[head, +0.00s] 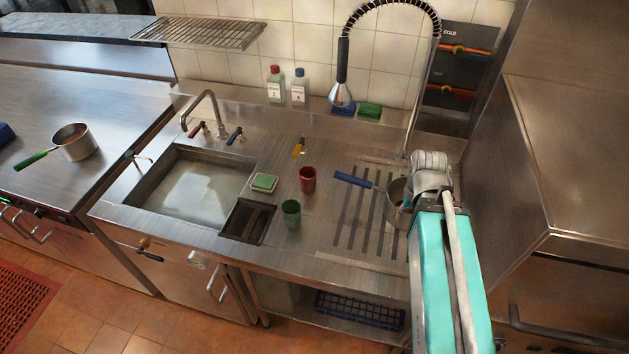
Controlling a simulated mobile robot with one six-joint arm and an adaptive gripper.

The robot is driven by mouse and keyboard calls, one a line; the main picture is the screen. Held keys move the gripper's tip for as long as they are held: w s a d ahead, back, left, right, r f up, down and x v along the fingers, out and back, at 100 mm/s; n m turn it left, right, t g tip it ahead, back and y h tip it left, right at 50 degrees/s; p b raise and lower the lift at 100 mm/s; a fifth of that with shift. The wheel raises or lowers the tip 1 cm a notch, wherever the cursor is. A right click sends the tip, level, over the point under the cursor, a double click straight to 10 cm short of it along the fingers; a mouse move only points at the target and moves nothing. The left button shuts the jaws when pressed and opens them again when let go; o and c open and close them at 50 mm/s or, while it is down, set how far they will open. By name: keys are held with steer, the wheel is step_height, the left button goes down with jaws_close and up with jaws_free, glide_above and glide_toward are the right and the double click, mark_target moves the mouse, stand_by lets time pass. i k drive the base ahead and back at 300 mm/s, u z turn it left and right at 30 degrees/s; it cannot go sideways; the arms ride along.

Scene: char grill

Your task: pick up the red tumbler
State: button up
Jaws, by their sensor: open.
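The red tumbler (307,179) stands upright on the steel counter, right of the sink, in the head view. A green tumbler (291,213) stands close in front of it, a little to the left. My arm comes in from the lower right and ends in a grey joint over the right side of the drainboard. My gripper's fingers cannot be made out, and no gripper shows near the red tumbler.
A sponge in a dish (264,183) lies left of the red tumbler, beside the sink basin (192,189). A blue-handled pan (398,205) sits on the ribbed drainboard, partly behind my arm. A spray hose (341,75) hangs behind. A steel cabinet (580,150) bounds the right side.

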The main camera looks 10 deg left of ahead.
mark_target(308, 174)
steer(key=z, duration=0.05)
steer(key=k, duration=1.15)
steer(key=u, duration=0.95)
steer(key=i, duration=1)
